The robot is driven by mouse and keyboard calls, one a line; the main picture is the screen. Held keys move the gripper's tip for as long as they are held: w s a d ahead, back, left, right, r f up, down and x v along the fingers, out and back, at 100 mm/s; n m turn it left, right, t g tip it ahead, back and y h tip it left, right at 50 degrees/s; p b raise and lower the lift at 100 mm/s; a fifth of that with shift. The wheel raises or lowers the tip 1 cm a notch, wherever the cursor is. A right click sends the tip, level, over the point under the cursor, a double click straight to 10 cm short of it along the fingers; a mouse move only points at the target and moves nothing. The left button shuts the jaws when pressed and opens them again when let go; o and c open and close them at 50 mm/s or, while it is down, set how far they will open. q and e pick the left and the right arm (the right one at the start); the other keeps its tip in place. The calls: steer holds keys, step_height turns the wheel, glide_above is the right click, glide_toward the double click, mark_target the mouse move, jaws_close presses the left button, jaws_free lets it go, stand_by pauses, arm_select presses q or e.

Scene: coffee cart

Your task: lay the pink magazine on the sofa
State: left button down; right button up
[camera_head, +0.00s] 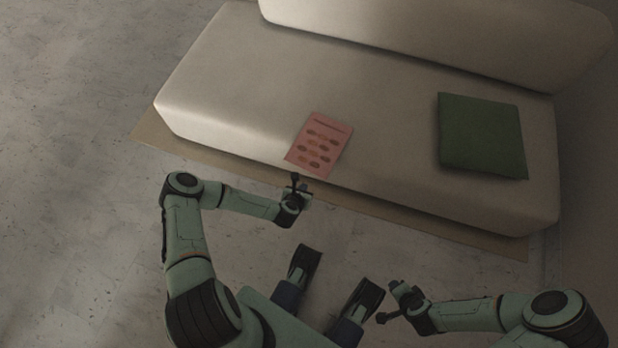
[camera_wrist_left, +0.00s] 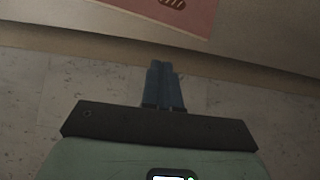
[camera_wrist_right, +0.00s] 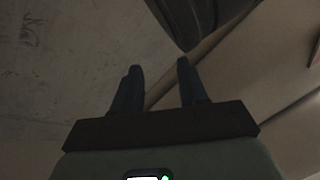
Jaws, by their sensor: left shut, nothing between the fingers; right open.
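The pink magazine (camera_head: 319,146) lies on the seat of the pale sofa (camera_head: 240,95), at its front edge. Its near end reaches the edge. In the left wrist view, part of the magazine (camera_wrist_left: 190,12) shows at the top. My left gripper (camera_head: 298,182) is just in front of the sofa, close to the magazine's near end but apart from it. Its fingers (camera_wrist_left: 165,85) are together with nothing between them. My right gripper (camera_head: 385,303) is low at the right, away from the sofa seat. Its fingers (camera_wrist_right: 158,85) are apart and empty.
A green cushion (camera_head: 482,135) lies on the sofa seat to the right of the magazine. A brown rug (camera_head: 165,145) shows along the sofa's front. The sofa's backrest (camera_head: 440,35) bounds the seat at the back. The floor (camera_head: 90,120) at the left is clear.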

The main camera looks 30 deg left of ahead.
arm_select(q)
steer(key=shift+w+a+f+b, duration=0.25)
steer(key=shift+w+b, duration=0.1)
steer(key=shift+w, duration=0.6)
steer(key=shift+w+a+f+b, duration=0.2)
steer(key=shift+w+f+b, duration=0.1)
steer(key=shift+w, duration=0.6)
steer(key=shift+w+a+f+b, duration=0.25)
steer(key=shift+w+b, duration=0.1)
steer(key=shift+w, duration=0.6)
arm_select(e)
steer(key=s+f+g, duration=0.1)
steer(key=s+f, duration=0.3)
steer(key=shift+s+d+f+g, duration=0.25)
steer(key=shift+s+d+g, duration=0.15)
steer(key=shift+d, duration=0.05)
